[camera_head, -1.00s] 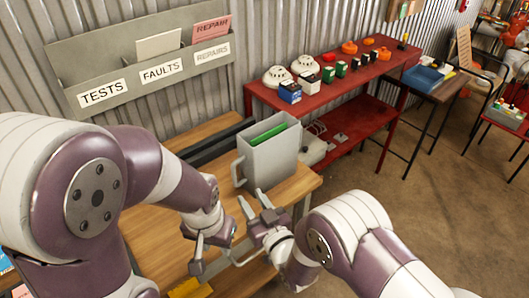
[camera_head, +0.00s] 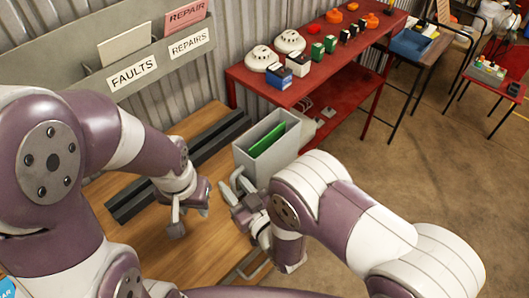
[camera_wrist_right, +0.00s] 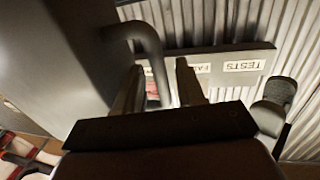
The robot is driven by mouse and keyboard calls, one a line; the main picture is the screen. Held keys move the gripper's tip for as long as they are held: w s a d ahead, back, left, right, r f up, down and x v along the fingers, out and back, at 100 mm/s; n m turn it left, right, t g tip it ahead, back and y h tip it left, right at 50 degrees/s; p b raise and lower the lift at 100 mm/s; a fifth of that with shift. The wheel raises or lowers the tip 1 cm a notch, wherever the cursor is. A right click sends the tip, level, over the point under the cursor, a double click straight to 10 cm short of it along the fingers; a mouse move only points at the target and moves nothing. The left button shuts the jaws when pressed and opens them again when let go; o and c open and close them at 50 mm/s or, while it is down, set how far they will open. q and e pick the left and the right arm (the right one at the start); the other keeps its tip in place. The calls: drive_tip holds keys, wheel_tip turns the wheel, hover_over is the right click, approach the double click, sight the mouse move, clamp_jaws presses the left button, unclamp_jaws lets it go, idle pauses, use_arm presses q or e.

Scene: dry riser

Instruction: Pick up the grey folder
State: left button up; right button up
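The grey folder (camera_head: 285,150) is an upright open-topped box with a green sheet inside, at the right end of the wooden bench. Its handle side faces my right gripper (camera_head: 236,184), which is right beside it in the head view. In the right wrist view the grey body (camera_wrist_right: 70,45) fills the left, and its curved handle (camera_wrist_right: 150,45) runs down between the two parted fingers of my right gripper (camera_wrist_right: 158,88). Contact with the handle cannot be made out. My left gripper (camera_head: 190,210) is over the bench, left of the folder, apparently open and empty.
The wooden bench (camera_head: 140,248) has a dark rail (camera_head: 180,165) along its back. A wall rack (camera_head: 85,60) with label holders hangs above. A red shelf unit (camera_head: 330,92) with detectors and small boxes stands behind the folder.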

drive_tip(key=shift+s+d, duration=0.1)
drive_tip(key=shift+s, duration=0.05)
drive_tip(key=shift+c, duration=1.3)
clamp_jaws()
drive_tip(key=shift+w+a+f, duration=0.15)
drive_tip(key=shift+w+a, duration=0.15)
drive_tip(key=shift+s+d, duration=0.1)
drive_tip(key=shift+d, duration=0.05)
drive_tip(key=shift+r, duration=0.2)
